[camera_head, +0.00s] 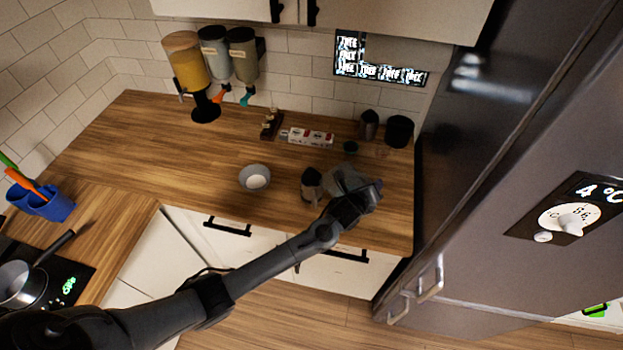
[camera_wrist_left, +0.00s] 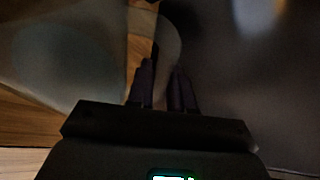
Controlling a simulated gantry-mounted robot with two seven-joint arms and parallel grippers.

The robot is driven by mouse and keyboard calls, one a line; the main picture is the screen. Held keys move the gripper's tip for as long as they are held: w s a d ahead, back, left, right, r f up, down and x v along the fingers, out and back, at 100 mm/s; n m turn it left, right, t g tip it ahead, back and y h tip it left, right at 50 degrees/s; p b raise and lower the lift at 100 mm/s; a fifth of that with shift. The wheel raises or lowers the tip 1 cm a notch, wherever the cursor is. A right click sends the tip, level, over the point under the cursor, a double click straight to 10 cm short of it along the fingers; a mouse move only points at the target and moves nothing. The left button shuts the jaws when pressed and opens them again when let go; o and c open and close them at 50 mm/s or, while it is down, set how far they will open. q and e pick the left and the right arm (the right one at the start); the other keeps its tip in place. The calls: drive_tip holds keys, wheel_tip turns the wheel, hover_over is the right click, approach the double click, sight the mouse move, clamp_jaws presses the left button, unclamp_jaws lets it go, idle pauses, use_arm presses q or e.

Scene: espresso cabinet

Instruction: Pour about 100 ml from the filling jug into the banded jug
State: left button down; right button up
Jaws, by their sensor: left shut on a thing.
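A grey, see-through jug (camera_head: 344,177), which I take to be the filling jug, is at the counter's front right. It looks tilted to the left. My left gripper (camera_head: 372,190) is at its right side and shut on it. The jug fills the left of the left wrist view (camera_wrist_left: 60,45), and the left fingers (camera_wrist_left: 162,88) are close together at its handle. A small dark jug (camera_head: 311,187), probably the banded jug, stands upright just left of the held jug. Its band, the liquid levels and any stream are too small or dark to make out. My right gripper is not in view.
A grey bowl (camera_head: 255,178) with pale contents stands left of the jugs. The fridge (camera_head: 480,180) bounds the right.

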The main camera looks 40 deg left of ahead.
sight(369, 179)
use_arm(q)
drive_tip(key=shift+r, duration=0.45)
drive_tip(key=shift+a+r, duration=0.1)
drive_tip(key=shift+a, duration=0.1)
drive_tip(key=shift+r+n, duration=0.1)
drive_tip(key=shift+n, duration=0.2)
drive_tip(key=shift+s+a+r+h+p, duration=0.1)
drive_tip(key=shift+a+r+h+p, duration=0.15)
drive_tip(key=shift+r+h+p, duration=0.2)
idle(0.6)
drive_tip(key=shift+a+r+n, duration=0.1)
drive_tip(key=shift+r+n, duration=0.2)
drive_tip(key=shift+r, duration=0.05)
drive_tip(key=shift+a+r, duration=0.35)
idle(0.9)
drive_tip(key=shift+r, duration=0.1)
idle(0.5)
